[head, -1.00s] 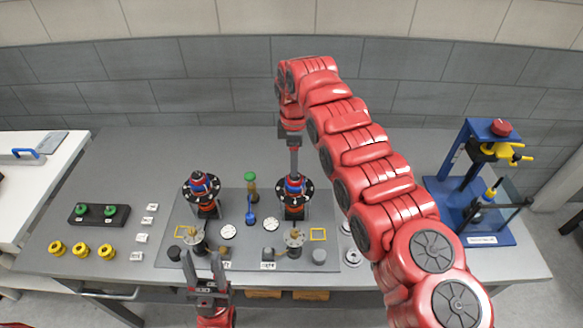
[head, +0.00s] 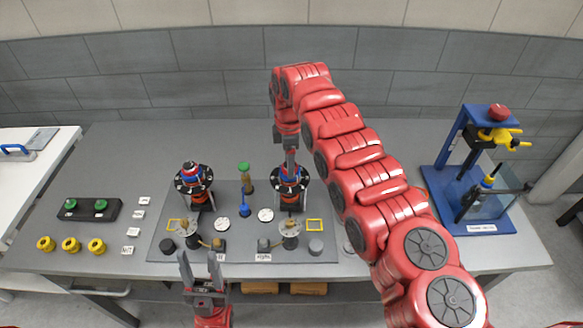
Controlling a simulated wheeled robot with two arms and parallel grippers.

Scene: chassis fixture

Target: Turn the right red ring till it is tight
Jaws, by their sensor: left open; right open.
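The right fixture has a black disc (head: 277,187) with a blue and red hub. The right red ring (head: 283,173) shows at this hub, partly hidden by my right gripper. My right gripper (head: 291,168) points down over the hub, its jaws open. The fingers overlap the hub in the picture, and I cannot tell whether they touch the ring. The left fixture (head: 194,182) has a similar disc with a red and blue top.
Both fixtures stand on a dark grey mat (head: 240,248). A green-topped post (head: 245,178) and a blue tool (head: 244,206) stand between them. A blue press (head: 475,175) is at the right. Several yellow rings (head: 71,245) lie at the left. My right arm crosses the right side.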

